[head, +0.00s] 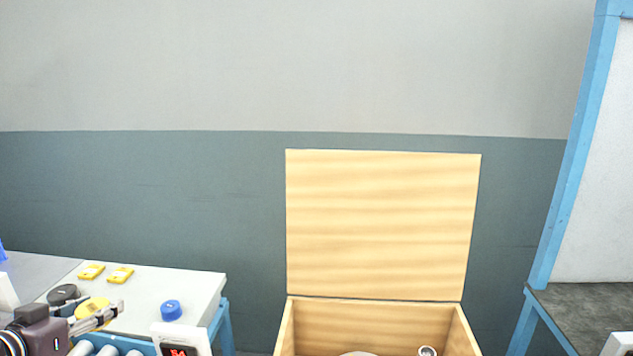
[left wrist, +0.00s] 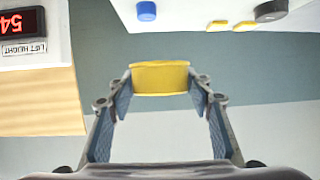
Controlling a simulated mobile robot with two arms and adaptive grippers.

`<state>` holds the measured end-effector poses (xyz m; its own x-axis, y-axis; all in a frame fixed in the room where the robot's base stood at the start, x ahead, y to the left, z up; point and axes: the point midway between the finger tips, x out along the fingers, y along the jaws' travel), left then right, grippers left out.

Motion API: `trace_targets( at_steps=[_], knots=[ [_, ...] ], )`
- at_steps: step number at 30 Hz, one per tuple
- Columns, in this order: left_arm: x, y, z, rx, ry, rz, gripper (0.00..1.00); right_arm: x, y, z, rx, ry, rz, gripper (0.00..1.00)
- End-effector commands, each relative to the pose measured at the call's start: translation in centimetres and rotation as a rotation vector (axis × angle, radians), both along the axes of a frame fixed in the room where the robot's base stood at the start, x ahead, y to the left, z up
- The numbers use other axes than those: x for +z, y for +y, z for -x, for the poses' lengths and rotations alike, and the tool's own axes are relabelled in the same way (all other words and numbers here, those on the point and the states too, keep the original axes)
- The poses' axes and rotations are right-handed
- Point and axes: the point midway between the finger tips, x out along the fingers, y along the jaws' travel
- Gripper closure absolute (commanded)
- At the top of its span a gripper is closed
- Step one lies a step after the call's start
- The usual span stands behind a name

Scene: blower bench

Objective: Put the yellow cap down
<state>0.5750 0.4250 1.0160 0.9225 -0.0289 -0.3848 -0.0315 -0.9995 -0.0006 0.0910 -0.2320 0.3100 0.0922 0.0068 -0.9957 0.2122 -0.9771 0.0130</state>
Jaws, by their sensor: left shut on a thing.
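My left gripper (head: 106,312) is at the lower left in the head view, over the near part of the white table (head: 190,283). It is shut on the yellow cap (head: 92,306). In the left wrist view the yellow cap (left wrist: 160,78) sits between the two fingertips, seen from the side. Whether the cap touches the table cannot be told. My right gripper is not in view.
A blue cap (head: 171,311), a black cap (head: 63,294) and two flat yellow pieces (head: 91,271) (head: 120,275) are on the table. A red display (head: 179,351) stands at its front. An open wooden box (head: 383,320) is to the right.

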Motion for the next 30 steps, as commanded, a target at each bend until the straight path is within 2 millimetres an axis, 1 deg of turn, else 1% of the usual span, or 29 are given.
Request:
trace_targets(
  at_steps=[1,5,8,9,11,12,15,18,21,25,30],
  knots=[
    [-0.5,-1.4,1.1,-0.054,0.005,-0.003,0.69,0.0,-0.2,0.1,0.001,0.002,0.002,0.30],
    [-1.4,-5.4,3.8,-0.213,0.007,-0.002,0.69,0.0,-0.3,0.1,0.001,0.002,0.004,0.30],
    [-2.1,-8.8,6.0,-0.344,0.007,-0.001,0.69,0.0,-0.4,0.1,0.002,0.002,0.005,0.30],
    [-2.4,-10.2,6.9,-0.399,0.007,-0.001,0.69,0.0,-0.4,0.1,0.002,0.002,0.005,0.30],
    [-2.8,-12.3,8.2,-0.479,0.007,0.001,0.69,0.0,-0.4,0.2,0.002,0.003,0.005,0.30],
    [-3.1,-13.6,9.1,-0.533,0.005,0.002,0.69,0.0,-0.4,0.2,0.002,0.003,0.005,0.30],
    [-3.7,-16.9,11.2,-0.660,0.004,0.003,0.69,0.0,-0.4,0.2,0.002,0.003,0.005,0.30],
    [-4.1,-19.4,12.8,-0.760,0.002,0.003,0.69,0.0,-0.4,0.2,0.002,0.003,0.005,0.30],
    [-4.6,-21.5,14.2,-0.842,0.002,0.003,0.69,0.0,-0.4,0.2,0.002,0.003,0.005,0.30],
    [-5.0,-23.7,15.7,-0.928,0.001,0.003,0.69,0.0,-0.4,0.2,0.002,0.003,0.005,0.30],
    [-4.8,-23.6,15.4,-0.921,-0.006,0.004,0.69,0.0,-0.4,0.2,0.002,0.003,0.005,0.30]
  ],
)
